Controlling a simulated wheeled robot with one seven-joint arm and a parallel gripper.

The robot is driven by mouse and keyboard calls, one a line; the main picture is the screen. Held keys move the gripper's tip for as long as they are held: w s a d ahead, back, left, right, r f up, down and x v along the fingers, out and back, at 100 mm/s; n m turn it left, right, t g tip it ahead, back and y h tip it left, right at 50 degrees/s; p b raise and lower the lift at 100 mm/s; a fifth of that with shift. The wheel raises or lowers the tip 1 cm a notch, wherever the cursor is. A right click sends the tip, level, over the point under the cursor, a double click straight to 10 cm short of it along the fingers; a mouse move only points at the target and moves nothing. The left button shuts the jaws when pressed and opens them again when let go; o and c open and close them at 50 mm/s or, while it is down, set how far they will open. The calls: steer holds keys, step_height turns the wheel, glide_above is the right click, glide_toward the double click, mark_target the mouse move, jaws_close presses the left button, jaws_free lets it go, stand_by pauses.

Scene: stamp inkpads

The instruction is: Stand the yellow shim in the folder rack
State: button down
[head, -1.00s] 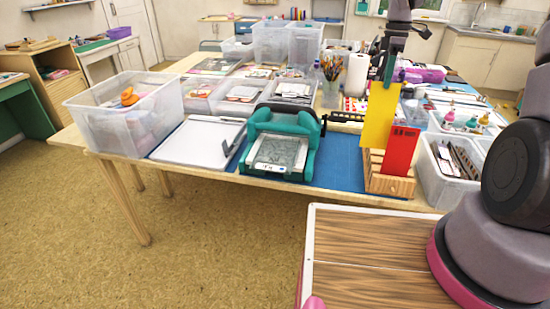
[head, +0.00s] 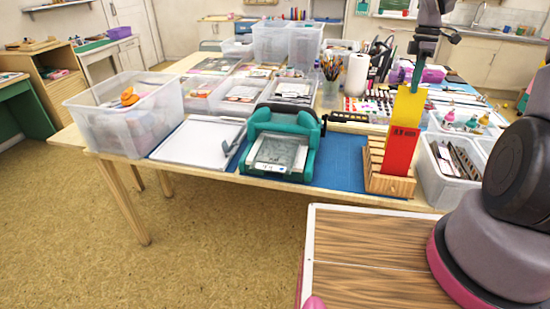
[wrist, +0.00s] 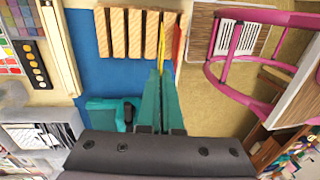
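The yellow shim (head: 413,106) stands upright at the wooden folder rack (head: 390,185), behind the red shim (head: 401,150). Its lower part is hidden by the red shim, so I cannot tell how deep it sits. My gripper (head: 411,88) is above it, with its teal fingers at the shim's top edge. In the wrist view the fingers (wrist: 161,75) are close together on the yellow shim (wrist: 162,42), seen edge-on. It lies beside the rightmost slats of the rack (wrist: 118,32), just left of the red shim (wrist: 177,48).
The rack stands on a blue mat (head: 345,165) near the table's front edge. A teal die-cutting machine (head: 283,140) is to its left and a clear bin (head: 428,180) to its right. A wood-topped cabinet (head: 370,245) is in front.

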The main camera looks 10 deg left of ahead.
mark_target(411, 97)
steer(key=shift+f, duration=0.1)
steer(key=shift+s+f, duration=0.25)
steer(key=shift+f, duration=1.4)
steer(key=shift+s+f, duration=0.2)
steer(key=shift+f, duration=1.45)
steer(key=shift+s+f, duration=0.25)
steer(key=shift+f, duration=1.4)
steer(key=c, duration=1)
jaws_free()
steer(key=shift+a, duration=0.1)
steer(key=shift+r, duration=0.1)
steer(key=shift+w+r, duration=0.2)
steer(key=shift+r, duration=1)
steer(key=shift+w+r, duration=0.15)
steer(key=shift+r, duration=1.05)
steer(key=shift+r, duration=0.1)
